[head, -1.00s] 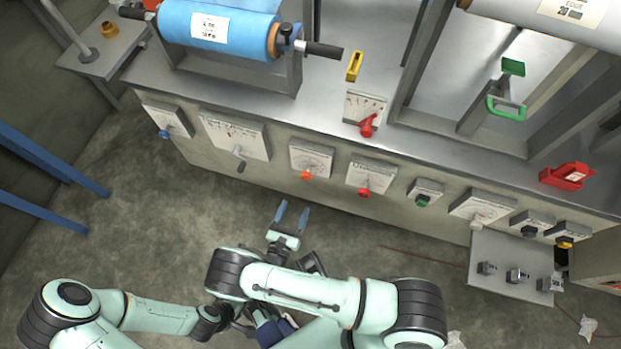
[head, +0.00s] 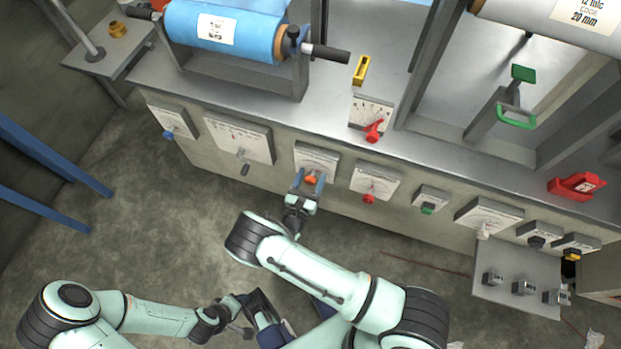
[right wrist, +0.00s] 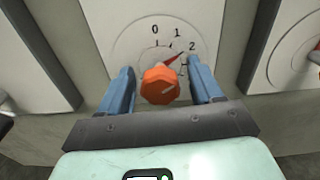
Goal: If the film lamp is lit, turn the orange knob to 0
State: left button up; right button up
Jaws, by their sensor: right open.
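The orange knob (head: 311,179) sits on a white dial plate (head: 317,157) on the front of the machine. In the right wrist view the orange knob (right wrist: 160,86) has a red pointer directed close to the 2 mark, with 0 and 1 to the left of it. My right gripper (head: 308,184) is open, its blue fingers on either side of the knob with gaps visible; it also shows in the right wrist view (right wrist: 161,88). My left gripper (head: 250,312) is low in the head view, and its jaws are unclear. I cannot make out a film lamp.
Other dials flank it: one with a grey lever (head: 243,154) to the left, one with a red knob (head: 369,198) to the right. A blue film roll (head: 240,30) lies above. A grey shelf (head: 510,285) juts out at right. Floor in front is open.

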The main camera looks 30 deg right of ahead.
jog(key=c, duration=1.1)
jog(key=shift+o, duration=0.2)
jog(key=shift+n, duration=0.3)
jog(key=n, duration=1.1)
jog(key=shift+f, duration=0.1)
jog(key=shift+n, duration=0.3)
jog(key=o, duration=1.1)
jog(key=shift+c, duration=0.2)
